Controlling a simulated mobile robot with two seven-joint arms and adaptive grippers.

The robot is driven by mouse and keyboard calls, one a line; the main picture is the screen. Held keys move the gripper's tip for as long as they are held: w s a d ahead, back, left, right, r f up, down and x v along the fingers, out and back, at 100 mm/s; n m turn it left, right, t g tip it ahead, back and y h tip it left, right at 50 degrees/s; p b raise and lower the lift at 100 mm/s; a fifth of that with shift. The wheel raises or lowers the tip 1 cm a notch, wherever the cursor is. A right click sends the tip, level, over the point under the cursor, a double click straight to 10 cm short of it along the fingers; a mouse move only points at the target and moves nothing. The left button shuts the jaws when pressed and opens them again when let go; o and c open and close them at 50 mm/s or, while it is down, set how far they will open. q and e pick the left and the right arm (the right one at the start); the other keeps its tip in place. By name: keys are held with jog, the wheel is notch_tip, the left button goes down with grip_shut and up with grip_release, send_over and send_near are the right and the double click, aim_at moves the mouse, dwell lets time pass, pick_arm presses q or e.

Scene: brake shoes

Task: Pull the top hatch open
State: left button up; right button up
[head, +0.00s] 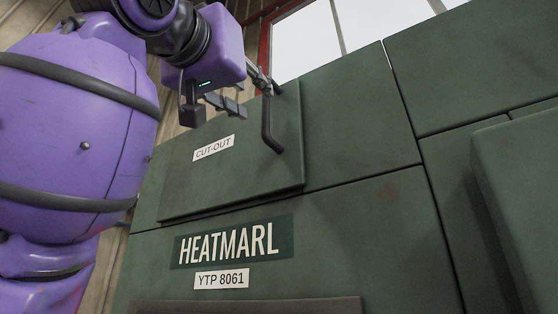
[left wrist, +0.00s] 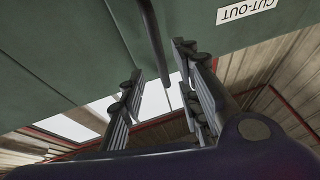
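The top hatch (head: 240,170) is a dark green panel with a white CUT-OUT label. It looks closed against the green cabinet. Its handle (head: 266,130) is a dark upright bar near the hatch's right edge. My left gripper (head: 258,100) is at the upper part of the handle, with its fingers spread. In the left wrist view the handle (left wrist: 154,35) runs into the space between the two open fingers (left wrist: 158,85), with gaps on both sides. The hatch (left wrist: 200,25) fills the top of that view. My right gripper is not in view.
The green cabinet (head: 380,240) carries a HEATMARL plate (head: 232,243) and a YTP 8061 label (head: 222,278) below the hatch. A raised green block (head: 525,190) stands out at the right. A red-framed window (head: 310,40) is behind.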

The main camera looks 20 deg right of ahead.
aim_at(265, 102)
pick_arm(q)
jog(key=shift+w+d, duration=0.35)
jog(key=shift+w, duration=0.1)
jog(key=shift+w+d+r, duration=0.1)
jog(key=shift+r, duration=0.3)
jog(key=shift+w+d+r, duration=0.4)
jog(key=shift+d+r, duration=0.05)
jog(key=shift+r, duration=0.15)
jog(key=x, duration=0.4)
jog(key=shift+w+d+f+p, duration=0.1)
jog(key=shift+f+p, duration=0.15)
jog(key=shift+p, duration=0.1)
jog(key=shift+w+d+r, duration=0.1)
jog(key=shift+w+d, duration=0.05)
jog(key=shift+w, duration=0.05)
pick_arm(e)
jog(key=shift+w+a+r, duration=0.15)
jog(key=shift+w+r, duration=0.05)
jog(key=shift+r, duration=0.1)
pick_arm(q)
jog(key=shift+s, duration=0.1)
grip_shut()
